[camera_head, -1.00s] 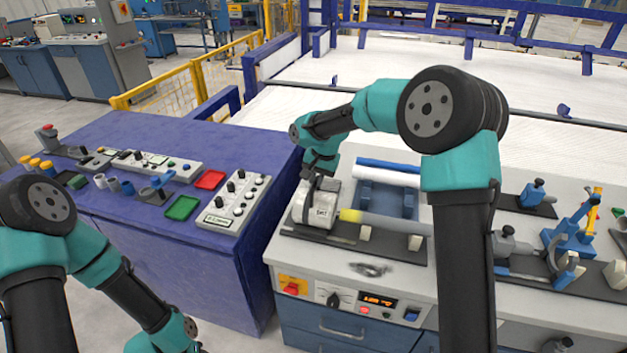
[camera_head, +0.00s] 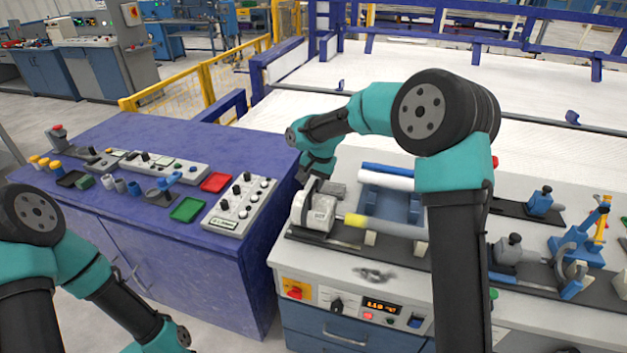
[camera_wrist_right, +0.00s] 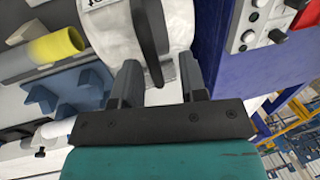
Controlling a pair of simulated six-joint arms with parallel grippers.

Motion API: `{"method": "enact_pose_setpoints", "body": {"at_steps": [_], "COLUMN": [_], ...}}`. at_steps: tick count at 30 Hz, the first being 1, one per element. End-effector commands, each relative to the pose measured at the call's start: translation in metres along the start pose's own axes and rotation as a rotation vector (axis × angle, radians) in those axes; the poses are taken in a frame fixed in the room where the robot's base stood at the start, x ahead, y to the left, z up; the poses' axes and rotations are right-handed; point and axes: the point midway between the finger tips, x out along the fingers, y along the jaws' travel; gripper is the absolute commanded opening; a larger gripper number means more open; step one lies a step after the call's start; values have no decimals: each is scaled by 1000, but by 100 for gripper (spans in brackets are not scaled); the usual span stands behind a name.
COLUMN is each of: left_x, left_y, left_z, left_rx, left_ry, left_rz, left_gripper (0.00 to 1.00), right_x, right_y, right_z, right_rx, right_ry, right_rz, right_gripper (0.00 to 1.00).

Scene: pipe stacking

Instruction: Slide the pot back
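The white pot (camera_head: 313,208), a drum with a dark label, sits on a dark rail at the left end of the right-hand bench. In the right wrist view the pot (camera_wrist_right: 112,32) has a black upright handle (camera_wrist_right: 150,42). My right gripper (camera_wrist_right: 158,80) is open, its fingers on either side of the handle with gaps showing. In the head view the right gripper (camera_head: 305,177) is at the pot's far upper side, its fingertips mostly hidden. A grey pipe with a yellow end (camera_head: 355,220) lies right of the pot. My left gripper is out of frame.
A blue cradle (camera_head: 390,203) with white and blue pipes lies behind the grey pipe. Clamps (camera_head: 572,268) stand on the right side of the bench. A purple cabinet (camera_head: 240,290) with control boxes and trays stands left, across a narrow gap.

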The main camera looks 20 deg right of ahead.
Motion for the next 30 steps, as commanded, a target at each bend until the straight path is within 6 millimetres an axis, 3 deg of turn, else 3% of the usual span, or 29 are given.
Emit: {"method": "enact_pose_setpoints", "body": {"at_steps": [5,11,30], "left_x": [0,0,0], "left_y": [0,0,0], "left_z": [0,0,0], "left_rx": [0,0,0], "left_ry": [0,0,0], "left_rz": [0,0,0], "left_gripper": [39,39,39], "right_x": [-4,-27,-147], "right_y": [0,0,-1], "right_z": [0,-1,0], "right_rx": [0,0,-1], "right_ry": [0,3,2], "right_rz": [0,-2,-2], "right_gripper": [39,39,39]}}
